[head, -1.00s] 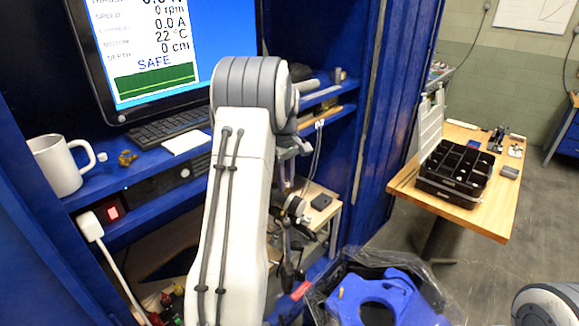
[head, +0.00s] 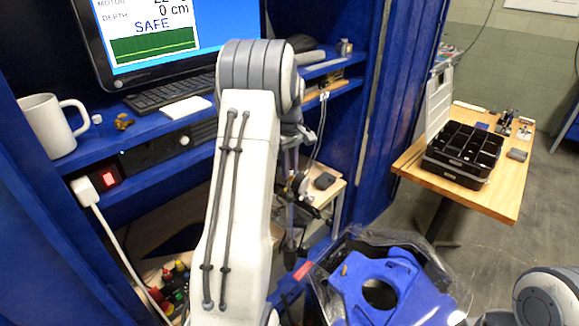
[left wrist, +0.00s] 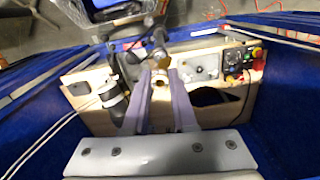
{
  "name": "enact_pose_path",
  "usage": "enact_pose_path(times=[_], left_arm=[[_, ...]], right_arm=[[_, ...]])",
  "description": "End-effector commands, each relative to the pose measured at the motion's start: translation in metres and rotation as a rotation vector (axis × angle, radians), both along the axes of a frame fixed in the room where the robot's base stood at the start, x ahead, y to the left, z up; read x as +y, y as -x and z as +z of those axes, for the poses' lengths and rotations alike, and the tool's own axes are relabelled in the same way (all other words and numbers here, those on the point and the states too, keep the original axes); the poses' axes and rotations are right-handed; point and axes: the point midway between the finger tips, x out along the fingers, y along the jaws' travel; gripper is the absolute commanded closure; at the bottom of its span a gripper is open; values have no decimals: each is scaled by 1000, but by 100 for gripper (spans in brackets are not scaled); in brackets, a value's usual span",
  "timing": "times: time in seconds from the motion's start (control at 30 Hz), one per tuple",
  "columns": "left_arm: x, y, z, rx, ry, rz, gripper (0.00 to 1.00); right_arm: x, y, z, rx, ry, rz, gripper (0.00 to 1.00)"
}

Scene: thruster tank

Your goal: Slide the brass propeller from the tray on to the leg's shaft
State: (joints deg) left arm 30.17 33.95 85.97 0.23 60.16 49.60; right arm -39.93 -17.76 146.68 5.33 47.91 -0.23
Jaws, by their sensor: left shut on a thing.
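My left gripper shows in the left wrist view (left wrist: 160,72) with its two long grey fingers reaching up the middle. It is shut on a small brass-coloured piece, which I take to be the brass propeller (left wrist: 161,63). Just beyond the fingertips is a dark grey upright part, perhaps the leg (left wrist: 150,42); its shaft is not clear. I cannot tell whether the brass piece touches it. In the head view my left arm hides much of this area. I cannot make out the propeller's tray. My right gripper is out of view.
A wooden bench (left wrist: 85,82) lies below, with a black control box (left wrist: 240,62) and a black-and-white cylinder (left wrist: 112,102). Blue walls close in on both sides. A blue part (head: 350,290) sits in a plastic-lined bin. A black organizer (head: 462,155) stands on a far table.

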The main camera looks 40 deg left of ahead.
Motion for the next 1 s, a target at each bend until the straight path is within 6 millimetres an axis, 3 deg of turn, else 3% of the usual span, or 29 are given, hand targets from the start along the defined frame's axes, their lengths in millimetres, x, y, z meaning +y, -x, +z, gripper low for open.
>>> enact_pose_path(times=[1.0], left_arm=[[0, 0, -1, -1, -1, 0, 100]], right_arm=[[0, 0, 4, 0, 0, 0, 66]])
